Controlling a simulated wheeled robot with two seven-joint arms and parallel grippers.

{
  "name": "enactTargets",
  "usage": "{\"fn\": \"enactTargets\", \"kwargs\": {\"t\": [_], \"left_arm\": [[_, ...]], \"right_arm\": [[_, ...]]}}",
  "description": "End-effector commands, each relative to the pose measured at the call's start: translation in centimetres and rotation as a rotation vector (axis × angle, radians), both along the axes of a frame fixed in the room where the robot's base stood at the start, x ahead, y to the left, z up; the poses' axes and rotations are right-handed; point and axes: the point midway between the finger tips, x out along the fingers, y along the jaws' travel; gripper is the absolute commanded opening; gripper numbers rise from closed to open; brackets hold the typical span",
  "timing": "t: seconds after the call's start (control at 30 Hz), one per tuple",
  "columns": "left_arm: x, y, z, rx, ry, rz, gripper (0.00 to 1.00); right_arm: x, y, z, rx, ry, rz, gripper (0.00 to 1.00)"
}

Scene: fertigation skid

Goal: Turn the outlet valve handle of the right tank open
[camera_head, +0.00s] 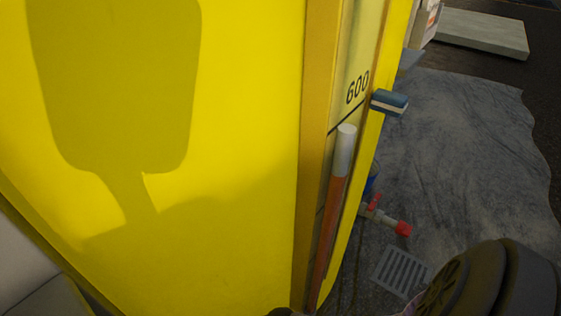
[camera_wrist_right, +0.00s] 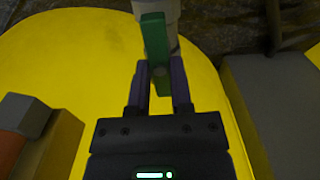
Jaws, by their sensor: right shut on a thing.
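In the right wrist view a green valve handle (camera_wrist_right: 154,40) lies lengthwise over a pale pipe (camera_wrist_right: 171,12), roughly in line with it in the picture. My right gripper (camera_wrist_right: 159,88) has its two fingers on either side of the handle's near end and is shut on it. The yellow tank (camera_wrist_right: 82,50) fills much of that view behind. In the head view the yellow tank wall (camera_head: 245,90) fills the left and middle. The green handle and my right gripper's fingers do not show there. My left gripper is in neither view.
A level gauge (camera_head: 336,180) marked 600 runs down the tank's edge, with a blue block (camera_head: 389,102) beside it. A red-handled valve with a red cap (camera_head: 403,228) sits low behind the edge. A floor grate (camera_head: 402,271) lies nearby. Open floor (camera_head: 465,150) lies right.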

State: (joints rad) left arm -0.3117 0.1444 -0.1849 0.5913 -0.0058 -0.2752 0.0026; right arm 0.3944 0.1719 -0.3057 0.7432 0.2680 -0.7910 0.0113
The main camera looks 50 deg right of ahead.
Motion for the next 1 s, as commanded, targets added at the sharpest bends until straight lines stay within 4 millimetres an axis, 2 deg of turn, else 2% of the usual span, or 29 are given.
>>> {"fn": "enactTargets", "kwargs": {"t": [0.1,0.13,0.3,0.57,0.67,0.77,1.0], "left_arm": [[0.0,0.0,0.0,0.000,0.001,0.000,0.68],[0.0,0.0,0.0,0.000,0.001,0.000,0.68],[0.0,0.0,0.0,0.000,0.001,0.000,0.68],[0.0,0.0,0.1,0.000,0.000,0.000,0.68],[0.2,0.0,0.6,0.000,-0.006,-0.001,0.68],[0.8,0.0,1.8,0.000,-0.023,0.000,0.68],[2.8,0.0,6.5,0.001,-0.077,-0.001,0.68]], "right_arm": [[-0.1,0.1,-0.1,0.001,0.004,0.002,0.00],[-0.1,0.1,-0.1,0.001,0.004,0.002,0.28],[-0.1,0.0,-0.1,0.001,0.002,0.001,0.62],[0.0,0.0,0.0,0.000,0.001,0.000,0.62],[0.1,0.0,0.8,0.000,-0.002,0.000,0.62],[0.2,0.0,2.6,0.000,-0.007,0.000,0.62],[0.3,0.0,9.0,0.000,-0.010,0.000,0.62]]}}
